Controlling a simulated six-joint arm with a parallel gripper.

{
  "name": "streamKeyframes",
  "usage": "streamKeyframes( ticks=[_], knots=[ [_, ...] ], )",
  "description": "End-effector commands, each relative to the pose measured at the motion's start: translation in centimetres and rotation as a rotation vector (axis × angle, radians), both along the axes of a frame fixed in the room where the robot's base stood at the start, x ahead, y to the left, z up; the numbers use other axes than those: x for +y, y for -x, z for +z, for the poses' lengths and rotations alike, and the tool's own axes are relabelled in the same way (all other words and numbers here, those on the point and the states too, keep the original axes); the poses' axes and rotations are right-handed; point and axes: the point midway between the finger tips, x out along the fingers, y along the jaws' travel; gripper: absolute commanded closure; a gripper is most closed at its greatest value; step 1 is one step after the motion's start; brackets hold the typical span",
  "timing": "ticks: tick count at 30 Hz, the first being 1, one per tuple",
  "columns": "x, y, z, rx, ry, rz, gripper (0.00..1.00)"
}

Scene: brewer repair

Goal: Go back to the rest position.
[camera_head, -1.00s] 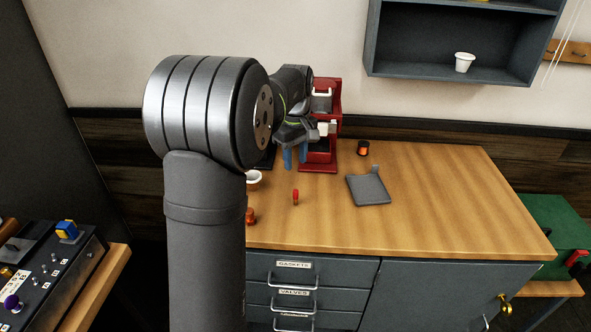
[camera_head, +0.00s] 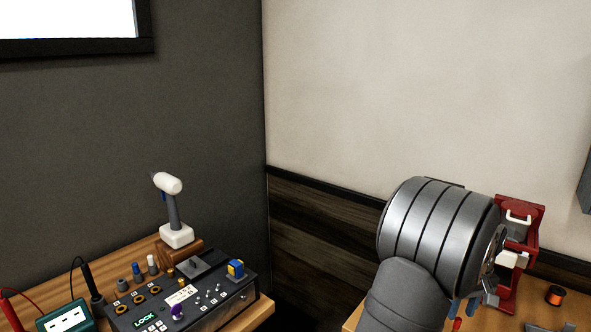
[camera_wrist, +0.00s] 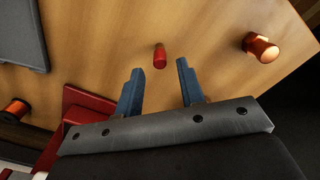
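My gripper (camera_wrist: 159,90) shows in the wrist view with its two blue fingers apart and nothing between them. It hangs above the wooden bench (camera_wrist: 110,35). A small red cylinder (camera_wrist: 160,57) stands or lies on the bench beyond the fingertips, apart from them. In the head view the gripper is mostly hidden behind my arm; only bits of blue finger (camera_head: 454,308) show at the lower right. The red brewer (camera_head: 528,225) stands just beside it, partly covered by my arm.
A copper-coloured knob (camera_wrist: 262,47) is right of the red cylinder. A grey tray (camera_wrist: 22,30) and an orange-black spool (camera_wrist: 15,110) are at the left. In the head view, a control panel (camera_head: 205,318) with knobs, a green meter (camera_head: 66,318) and a white-headed tool (camera_head: 172,212) occupy the left bench.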

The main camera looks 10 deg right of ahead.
Motion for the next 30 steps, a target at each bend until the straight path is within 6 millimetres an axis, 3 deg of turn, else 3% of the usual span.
streamKeyframes(
  ticks=[5, 15, 30],
  knots=[
    [0.1, 0.1, -3.6, 0.002, -0.003, 0.000, 0.64],
    [0.0, 0.0, 0.0, 0.000, 0.000, 0.000, 0.64],
    [0.0, 0.0, -0.2, 0.001, -0.002, 0.000, 0.64]
  ],
)
